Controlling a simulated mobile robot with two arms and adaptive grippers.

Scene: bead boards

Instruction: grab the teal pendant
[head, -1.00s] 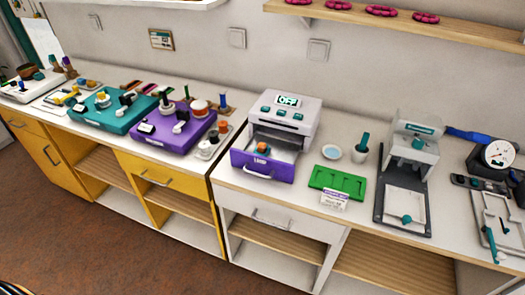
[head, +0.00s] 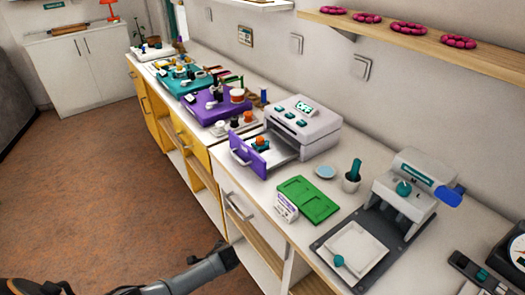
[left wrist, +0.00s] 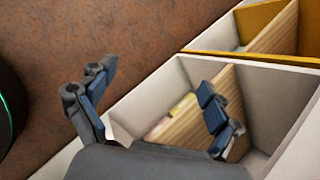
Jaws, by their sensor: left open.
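I cannot pick out the teal pendant for certain. A small orange and teal piece (head: 262,143) sits in the open purple-fronted drawer (head: 248,156) of the white oven (head: 302,127). A teal board (head: 190,82) with small parts on it lies farther back on the counter. My left gripper (head: 228,254) is low at the bottom of the head view, in front of the counter's open shelves. In the left wrist view my left gripper (left wrist: 158,95) is open and empty, its fingers wide apart above a shelf compartment. My right gripper is not in view.
A purple board (head: 212,107), a green tray (head: 307,198), a teal pestle in a white cup (head: 352,182) and a grey press (head: 405,190) stand along the counter (head: 283,177). The brown floor (head: 100,170) to the left is clear.

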